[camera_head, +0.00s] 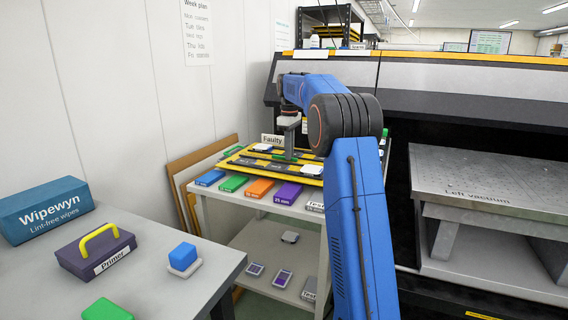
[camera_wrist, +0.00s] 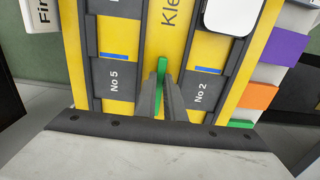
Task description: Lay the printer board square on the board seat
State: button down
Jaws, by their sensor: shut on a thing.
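My gripper (camera_wrist: 163,82) points down over a yellow board (camera_wrist: 141,35) with dark seats, and its fingers are shut on a thin green piece (camera_wrist: 161,68). The piece shows nearly edge-on and looks like the printer board. Most of it is hidden by the fingers. Dark seats marked No 5 (camera_wrist: 114,85) and No 2 (camera_wrist: 201,92) lie on either side of the fingers. I cannot tell which is the board seat.
A Faulty sign (camera_head: 272,140) stands behind the board. Blue, green, orange (camera_head: 260,188) and purple (camera_head: 287,193) boxes line the table's front. A white-topped item (camera_head: 312,168) sits on the board's right. A grey bench at left holds a Primer box (camera_head: 95,250) and a Wipewyn box (camera_head: 42,210).

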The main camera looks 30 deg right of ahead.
jog(key=shift+a+r, duration=0.1)
jog(key=shift+r, duration=2.6)
